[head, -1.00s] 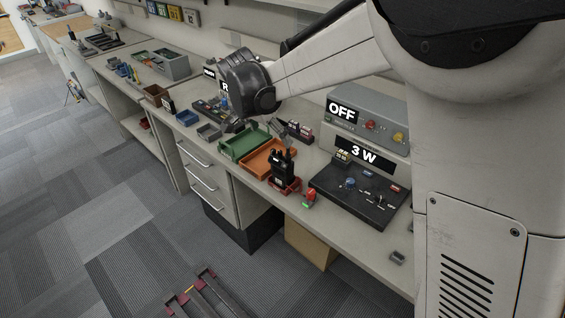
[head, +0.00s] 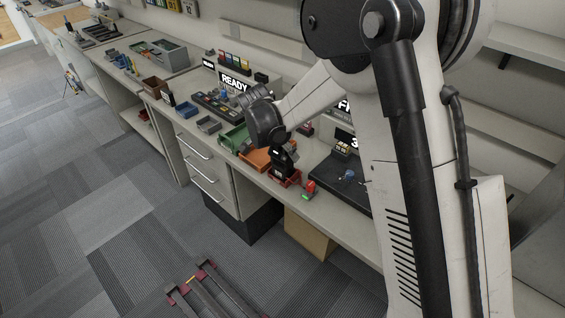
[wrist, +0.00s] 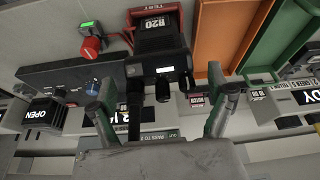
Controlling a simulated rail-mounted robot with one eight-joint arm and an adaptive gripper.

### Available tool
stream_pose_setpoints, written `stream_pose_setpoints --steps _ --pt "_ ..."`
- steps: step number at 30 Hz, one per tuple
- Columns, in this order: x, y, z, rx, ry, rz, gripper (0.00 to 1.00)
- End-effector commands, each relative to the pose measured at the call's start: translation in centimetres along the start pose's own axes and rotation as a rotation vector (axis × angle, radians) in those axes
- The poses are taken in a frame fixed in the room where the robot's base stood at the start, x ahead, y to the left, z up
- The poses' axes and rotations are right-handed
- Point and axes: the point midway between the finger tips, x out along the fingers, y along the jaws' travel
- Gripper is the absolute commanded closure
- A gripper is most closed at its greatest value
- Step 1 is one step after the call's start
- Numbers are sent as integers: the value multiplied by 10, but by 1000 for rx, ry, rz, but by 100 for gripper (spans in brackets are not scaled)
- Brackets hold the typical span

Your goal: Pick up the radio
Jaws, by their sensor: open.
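A black radio (head: 282,162) stands upright in a red holder (head: 290,183) near the front edge of the workbench. My gripper (wrist: 160,88) is open, with one finger on each side of the radio's top end in the picture. I cannot tell whether the fingers touch it. In the head view my dark wrist is just above the radio and the fingers are hard to make out.
An orange tray (head: 256,160) and a green tray (head: 233,138) lie left of the radio. A red and green button unit (head: 309,189) is on its right, by a black panel (head: 345,188). Blue and grey bins stand farther left. A wall backs the bench.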

Motion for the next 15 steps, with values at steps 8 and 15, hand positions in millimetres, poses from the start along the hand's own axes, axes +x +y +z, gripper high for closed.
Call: stream_pose_setpoints --steps 8,15 --pt "14 0 0 1 0 0 14" --pt "14 0 0 1 0 0 27"
